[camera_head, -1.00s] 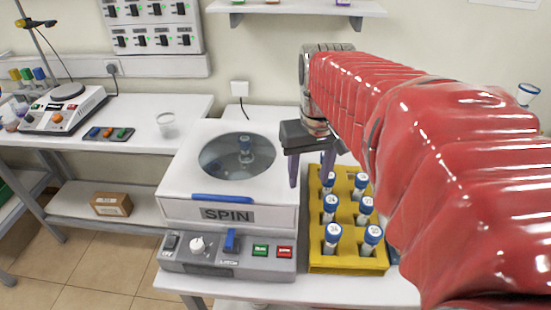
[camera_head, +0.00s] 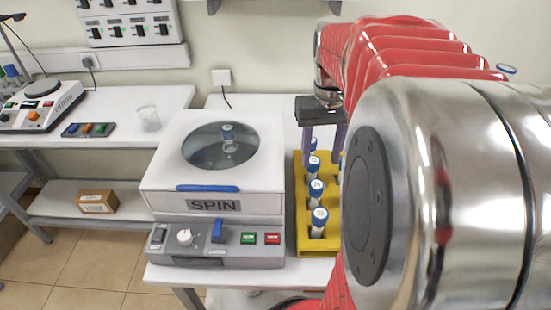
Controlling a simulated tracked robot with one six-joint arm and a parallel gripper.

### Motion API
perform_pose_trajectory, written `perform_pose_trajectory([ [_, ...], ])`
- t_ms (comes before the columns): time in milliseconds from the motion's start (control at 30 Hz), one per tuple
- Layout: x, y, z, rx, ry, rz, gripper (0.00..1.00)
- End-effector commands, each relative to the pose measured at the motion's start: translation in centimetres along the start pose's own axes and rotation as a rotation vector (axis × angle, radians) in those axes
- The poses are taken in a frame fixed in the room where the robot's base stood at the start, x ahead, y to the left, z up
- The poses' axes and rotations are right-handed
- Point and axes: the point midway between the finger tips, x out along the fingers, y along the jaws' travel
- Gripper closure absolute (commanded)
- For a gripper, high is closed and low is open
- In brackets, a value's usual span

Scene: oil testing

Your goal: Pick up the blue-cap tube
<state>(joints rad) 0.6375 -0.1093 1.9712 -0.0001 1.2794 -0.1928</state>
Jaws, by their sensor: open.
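Several blue-cap tubes stand upright in a yellow rack (camera_head: 303,240) on the white table. The front tube (camera_head: 319,217), the one behind it (camera_head: 316,188) and a third (camera_head: 313,165) show in the left column. My gripper (camera_head: 322,150) is open and points down over the back part of the rack. Its fingers straddle the area near the rear tubes, and I cannot tell whether they touch any. My arm hides the right side of the rack.
A white centrifuge (camera_head: 165,185) marked SPIN stands left of the rack, with a blue-cap tube (camera_head: 228,132) seen through its round window. A clear cup (camera_head: 148,118) and a hotplate (camera_head: 40,110) are on the left bench.

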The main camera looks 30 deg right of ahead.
Motion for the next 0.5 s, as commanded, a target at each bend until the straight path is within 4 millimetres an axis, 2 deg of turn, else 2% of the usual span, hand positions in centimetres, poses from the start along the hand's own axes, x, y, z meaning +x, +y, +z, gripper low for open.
perform_pose_trajectory([
  [300,5.0,-0.1,0.1,-0.001,-0.004,-0.001,0.53],
  [500,7.1,-0.1,0.1,-0.001,-0.002,0.0,0.53],
])
